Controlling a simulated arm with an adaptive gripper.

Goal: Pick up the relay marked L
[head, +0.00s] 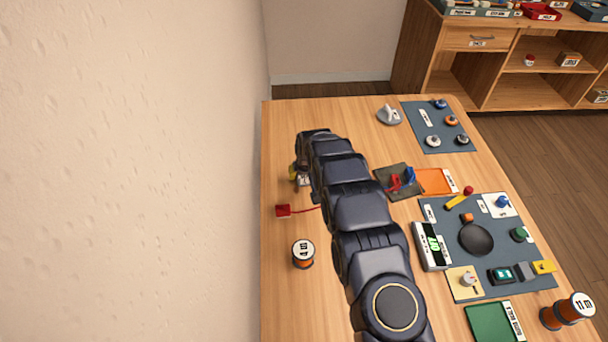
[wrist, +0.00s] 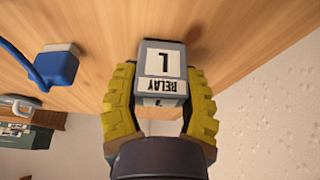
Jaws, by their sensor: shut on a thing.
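The relay (wrist: 163,70) is a grey block with white labels. Its upside-down label reads RELAY with a single mark that looks like an L or a 1. My gripper (wrist: 160,98) is shut on it, with one yellow finger against each side. In the head view my gripper (head: 297,174) is at the far end of my arm, near the table's left side, and the relay (head: 303,181) shows only in small part there. I cannot tell for sure whether the relay is clear of the table.
A blue block with a cable (wrist: 57,67) is beside the gripper in the wrist view. On the wooden table (head: 285,120) are a red block with a cord (head: 283,210) and a labelled spool (head: 303,254). Mats with small parts lie right of my arm. A wall stands at left.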

